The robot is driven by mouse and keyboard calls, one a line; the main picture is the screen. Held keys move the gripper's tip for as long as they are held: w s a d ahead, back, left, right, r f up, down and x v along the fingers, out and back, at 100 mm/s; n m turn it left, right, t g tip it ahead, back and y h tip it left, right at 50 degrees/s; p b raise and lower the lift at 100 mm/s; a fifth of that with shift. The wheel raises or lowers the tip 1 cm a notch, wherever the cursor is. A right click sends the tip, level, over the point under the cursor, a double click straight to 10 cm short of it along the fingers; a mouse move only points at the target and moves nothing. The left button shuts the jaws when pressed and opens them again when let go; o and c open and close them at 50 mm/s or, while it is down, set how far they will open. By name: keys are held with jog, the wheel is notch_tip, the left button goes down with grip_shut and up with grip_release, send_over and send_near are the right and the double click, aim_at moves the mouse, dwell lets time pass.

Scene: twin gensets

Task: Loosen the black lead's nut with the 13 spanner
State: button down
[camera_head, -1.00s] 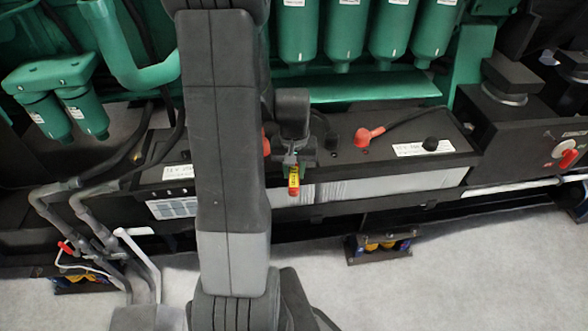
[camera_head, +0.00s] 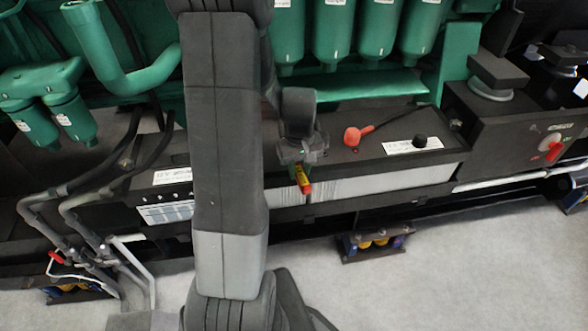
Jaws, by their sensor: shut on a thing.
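My gripper (camera_head: 303,168) is over the near edge of the black battery box, shut on a small tool with a red and yellow handle (camera_head: 303,181), likely the 13 spanner. The handle hangs down in front of the box's pale side; the spanner's jaw end cannot be made out. The black lead's nut does not show; my gripper and wrist cover that part of the box top. A red terminal cap with a dark lead (camera_head: 354,135) sits just right of my gripper. A separate black cap (camera_head: 420,141) stands further right.
The battery box (camera_head: 335,194) has white labels on top. Green filters (camera_head: 333,35) hang close behind it. A dark cabinet with a red switch (camera_head: 553,150) stands at the right. Grey pipes (camera_head: 75,205) are at the left. Grey floor in front is mostly open.

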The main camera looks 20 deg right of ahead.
jog(key=shift+d, duration=0.15)
jog(key=shift+d+n, duration=1)
jog(key=shift+d, duration=0.15)
jog(key=shift+w+d+n, duration=0.25)
jog(key=shift+d+n, duration=0.65)
jog(key=shift+d, duration=0.05)
jog(key=shift+w+d+n+p, duration=0.3)
jog(key=shift+d+n+p, duration=0.1)
jog(key=shift+d+n, duration=0.5)
jog(key=shift+d, duration=0.1)
